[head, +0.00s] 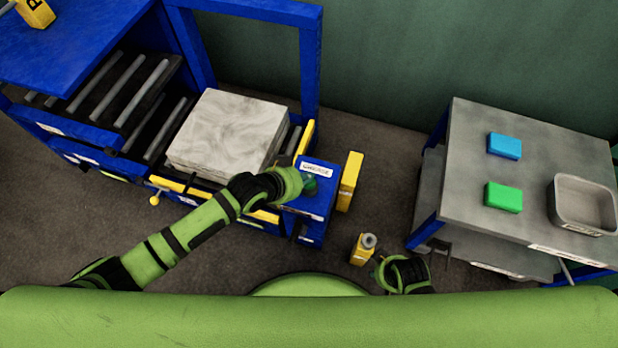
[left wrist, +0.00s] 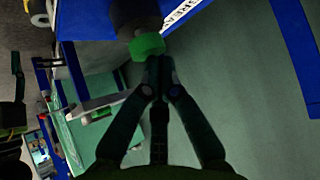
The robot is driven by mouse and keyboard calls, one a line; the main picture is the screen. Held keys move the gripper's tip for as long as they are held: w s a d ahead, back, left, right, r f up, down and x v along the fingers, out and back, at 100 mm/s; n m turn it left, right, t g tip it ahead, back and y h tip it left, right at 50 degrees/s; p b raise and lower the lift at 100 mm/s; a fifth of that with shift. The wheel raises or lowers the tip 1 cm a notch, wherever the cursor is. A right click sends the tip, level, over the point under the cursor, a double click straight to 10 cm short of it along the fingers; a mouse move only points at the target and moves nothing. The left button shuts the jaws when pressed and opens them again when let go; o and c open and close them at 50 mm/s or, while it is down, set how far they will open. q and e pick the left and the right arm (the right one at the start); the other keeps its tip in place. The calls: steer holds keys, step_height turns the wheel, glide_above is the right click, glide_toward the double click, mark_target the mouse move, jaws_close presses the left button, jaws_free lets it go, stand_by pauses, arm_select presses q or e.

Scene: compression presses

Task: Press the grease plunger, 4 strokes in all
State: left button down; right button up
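The grease plunger shows in the left wrist view as a green cap (left wrist: 147,46) on a dark round stem. It stands at a blue housing (head: 309,207) with a white label, at the press's right end. My left gripper (left wrist: 158,62) has its two fingers together, with nothing visible between them. The fingertips are at the cap's edge, and I cannot tell whether they touch it. In the head view my left gripper (head: 308,183) is over the housing and hides much of the plunger. My right gripper (head: 384,270) is low at the front, its fingers too unclear to read.
A pale stacked block (head: 228,136) lies on the press bed rollers. A yellow plate (head: 349,181) stands right of the housing. A small yellow item with a grey top (head: 363,250) is near my right gripper. A grey table (head: 465,165) at right carries blue and green blocks and a tray.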

arm_select(q)
steer(key=shift+f, duration=0.3)
steer(key=shift+s, duration=0.1)
steer(key=shift+r+p, duration=1.3)
steer(key=shift+p, duration=0.05)
step_height(320, 180, up, 5)
steer(key=p, duration=0.5)
steer(key=shift+r+p, duration=0.15)
steer(key=shift+p, duration=0.15)
steer(key=shift+f, duration=0.2)
